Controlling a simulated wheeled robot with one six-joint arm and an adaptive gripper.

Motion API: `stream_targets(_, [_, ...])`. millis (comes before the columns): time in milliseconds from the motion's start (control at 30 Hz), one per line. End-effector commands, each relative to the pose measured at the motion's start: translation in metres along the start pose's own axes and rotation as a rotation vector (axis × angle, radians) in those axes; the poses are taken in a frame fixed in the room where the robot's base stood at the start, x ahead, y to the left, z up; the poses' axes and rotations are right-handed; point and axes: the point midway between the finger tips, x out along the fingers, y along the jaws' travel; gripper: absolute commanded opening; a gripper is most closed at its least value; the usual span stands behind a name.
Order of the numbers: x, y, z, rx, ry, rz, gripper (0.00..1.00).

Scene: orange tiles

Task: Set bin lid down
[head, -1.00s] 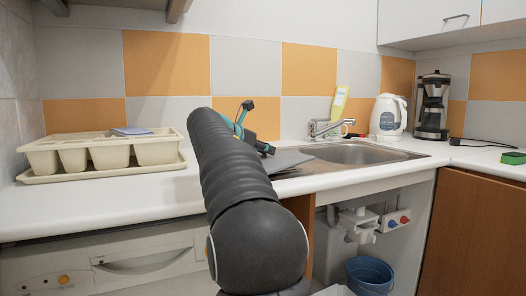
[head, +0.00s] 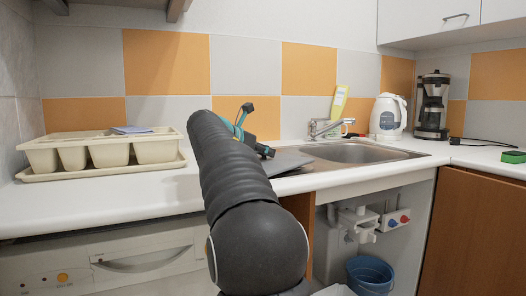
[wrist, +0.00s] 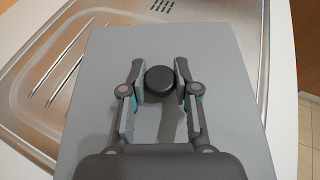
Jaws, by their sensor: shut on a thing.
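The bin lid (wrist: 105,105) is a flat grey rectangular plate with a round black knob (wrist: 160,78) on top. My gripper (wrist: 160,80) is shut on the knob, with one finger on each side of it. In the head view, part of the lid (head: 290,160) shows beyond my arm, at the left end of the sink, low over the counter. My arm hides the rest of the lid and most of my gripper in that view. I cannot tell whether the lid touches the surface below it.
The steel sink (head: 352,153) with its tap (head: 322,128) lies right of the lid. A cream cutlery tray (head: 100,155) stands on the left counter. A kettle (head: 388,117) and a coffee maker (head: 433,105) stand at the back right. The white counter (head: 120,208) in front of the tray is clear.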

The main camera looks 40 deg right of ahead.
Motion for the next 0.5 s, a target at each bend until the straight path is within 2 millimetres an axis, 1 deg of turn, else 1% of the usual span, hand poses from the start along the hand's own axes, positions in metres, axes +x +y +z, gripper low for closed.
stream_targets(200, [0.0015,-0.0001,-0.0037,-0.001,0.000,0.000,0.00])
stream_targets(233, [0.0015,-0.0001,-0.0036,0.000,-0.001,0.000,0.32])
stream_targets(333, [0.0013,-0.0001,-0.0032,0.000,-0.001,0.000,0.57])
stream_targets(367, [0.0013,-0.0001,-0.0033,0.000,-0.001,0.000,0.59])
stream_targets(500, [0.0014,-0.0001,-0.0033,0.000,0.000,0.000,0.59])
